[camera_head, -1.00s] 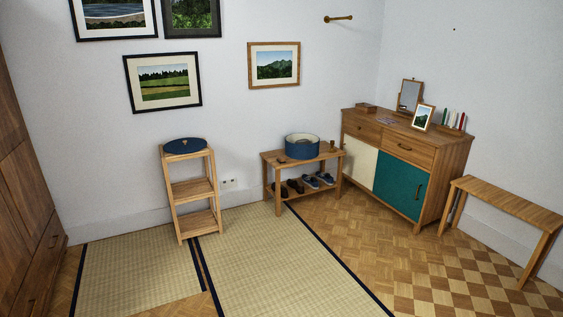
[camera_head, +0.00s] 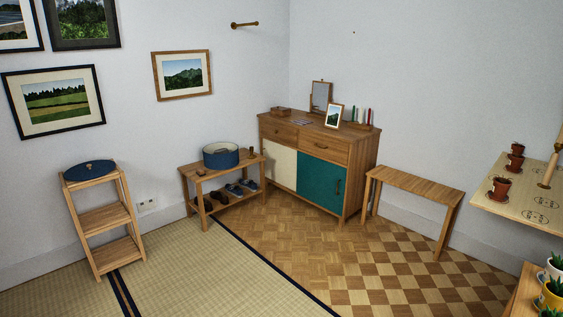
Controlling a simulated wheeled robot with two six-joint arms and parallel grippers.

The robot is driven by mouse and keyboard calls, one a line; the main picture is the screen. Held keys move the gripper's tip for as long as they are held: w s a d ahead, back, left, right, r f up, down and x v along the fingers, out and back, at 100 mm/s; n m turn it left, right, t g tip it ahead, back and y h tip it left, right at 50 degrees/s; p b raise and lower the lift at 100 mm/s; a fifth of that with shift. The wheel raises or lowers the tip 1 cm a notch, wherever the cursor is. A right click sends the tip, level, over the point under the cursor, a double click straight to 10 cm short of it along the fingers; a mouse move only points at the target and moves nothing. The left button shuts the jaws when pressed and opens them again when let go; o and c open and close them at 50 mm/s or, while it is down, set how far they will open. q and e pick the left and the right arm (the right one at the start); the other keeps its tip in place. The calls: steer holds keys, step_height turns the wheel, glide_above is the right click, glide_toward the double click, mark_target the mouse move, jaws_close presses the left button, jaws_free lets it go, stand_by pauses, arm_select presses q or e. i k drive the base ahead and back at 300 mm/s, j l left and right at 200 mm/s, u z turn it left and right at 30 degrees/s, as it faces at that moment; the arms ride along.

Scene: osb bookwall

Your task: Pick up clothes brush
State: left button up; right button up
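I cannot pick out the clothes brush for certain at this distance. A small dark brown object (camera_head: 201,172) lies on the left end of the shoe bench (camera_head: 187,169), beside a round blue box (camera_head: 221,156); it is too small to tell what it is. A small brown upright object (camera_head: 252,151) stands at the bench's right end. On the sideboard (camera_head: 310,150) stand a wooden box (camera_head: 282,112), a mirror (camera_head: 321,97), a framed picture (camera_head: 334,115) and a rack of thin coloured items (camera_head: 360,118). Neither of my grippers is in view.
A slatted stand (camera_head: 104,218) with a blue round lid (camera_head: 90,169) is at left. A wooden bench (camera_head: 415,185) stands right of the sideboard. A shelf with small pots (camera_head: 501,187) and potted plants (camera_head: 553,293) are at right. The matted and parquet floor between is clear.

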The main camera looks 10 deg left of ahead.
mark_target(199, 171)
steer(key=i+u, duration=0.4)
steer(key=i, duration=2.05)
